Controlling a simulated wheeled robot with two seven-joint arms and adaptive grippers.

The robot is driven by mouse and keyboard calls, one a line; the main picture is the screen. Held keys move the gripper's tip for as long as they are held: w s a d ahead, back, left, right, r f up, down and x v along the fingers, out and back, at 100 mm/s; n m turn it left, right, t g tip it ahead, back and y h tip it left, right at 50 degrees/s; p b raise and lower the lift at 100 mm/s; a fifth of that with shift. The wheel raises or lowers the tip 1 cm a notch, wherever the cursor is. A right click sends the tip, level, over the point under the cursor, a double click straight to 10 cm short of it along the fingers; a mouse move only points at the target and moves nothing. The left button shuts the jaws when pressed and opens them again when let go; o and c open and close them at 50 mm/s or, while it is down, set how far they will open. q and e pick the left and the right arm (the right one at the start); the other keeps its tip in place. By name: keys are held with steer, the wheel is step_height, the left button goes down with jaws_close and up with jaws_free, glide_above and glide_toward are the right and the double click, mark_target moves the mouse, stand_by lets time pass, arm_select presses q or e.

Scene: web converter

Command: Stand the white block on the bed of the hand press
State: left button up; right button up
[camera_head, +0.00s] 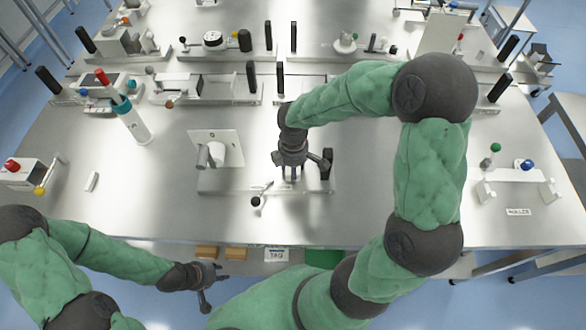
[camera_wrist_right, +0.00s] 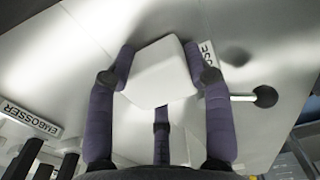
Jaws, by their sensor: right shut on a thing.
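My right gripper (camera_head: 292,172) is shut on the white block (camera_wrist_right: 160,72); its dark fingers lie along the block's sides in the right wrist view. In the head view the gripper hides most of the block. The gripper points down over the low grey base of what looks like the hand press (camera_head: 222,184), near the table's front. A lever with a black knob (camera_head: 256,201) sticks out at its front. Whether the block touches the bed cannot be told. My left gripper (camera_head: 218,278) is off the table's front edge, empty, with its fingers apart.
A tilted pale plate with a grey cylinder (camera_head: 215,150) stands left of the gripper. Several devices line the back. The table right of my right gripper has a bare stretch.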

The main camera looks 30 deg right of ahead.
steer(key=shift+f, duration=0.1)
steer(key=o, duration=1.2)
steer(key=shift+r, duration=0.35)
step_height(320, 180, up, 12)
steer(key=p, duration=0.2)
steer(key=shift+f+p, duration=0.2)
steer(key=shift+p, duration=0.2)
